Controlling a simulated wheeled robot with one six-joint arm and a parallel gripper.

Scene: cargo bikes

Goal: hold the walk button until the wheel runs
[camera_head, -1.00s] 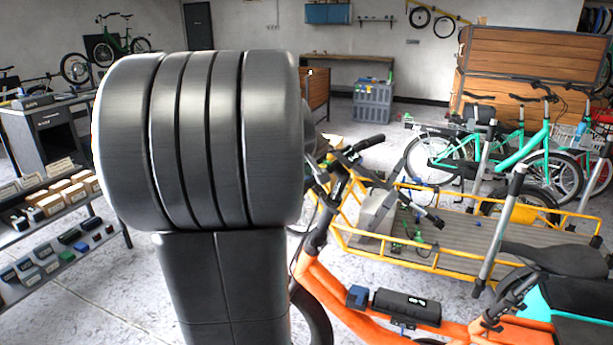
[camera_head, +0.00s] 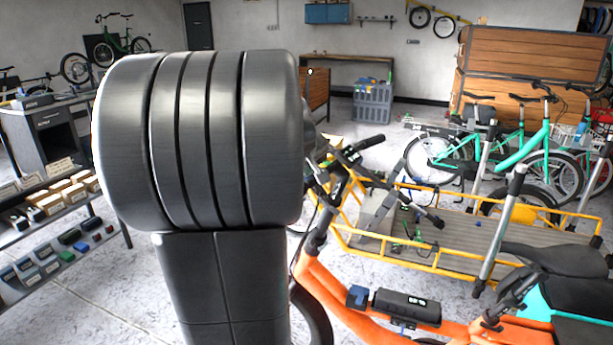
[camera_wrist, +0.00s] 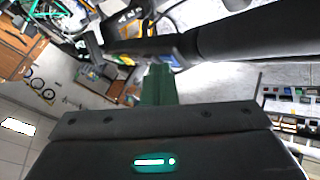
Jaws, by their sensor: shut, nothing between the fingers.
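An orange cargo bike (camera_head: 350,310) stands right of my arm in the head view. Its dark handlebar (camera_head: 340,160) is partly hidden behind my arm. In the wrist view a black handlebar grip (camera_wrist: 250,35) crosses the top, with a small control unit (camera_wrist: 165,57) with blue and yellow parts beside it. My gripper (camera_wrist: 160,70) is shut and empty, its green fingertips at the control unit. I cannot tell whether they touch or press the walk button, which the fingers may hide. A dark wheel (camera_head: 316,315) shows partly beside my arm; I cannot tell if it turns.
A yellow-railed cargo bed (camera_head: 455,240) lies to the right. Teal bikes (camera_head: 525,150) stand beyond it. A shelf with small boxes (camera_head: 60,200) is at the left. Grey floor (camera_head: 110,285) is open between the shelf and my arm.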

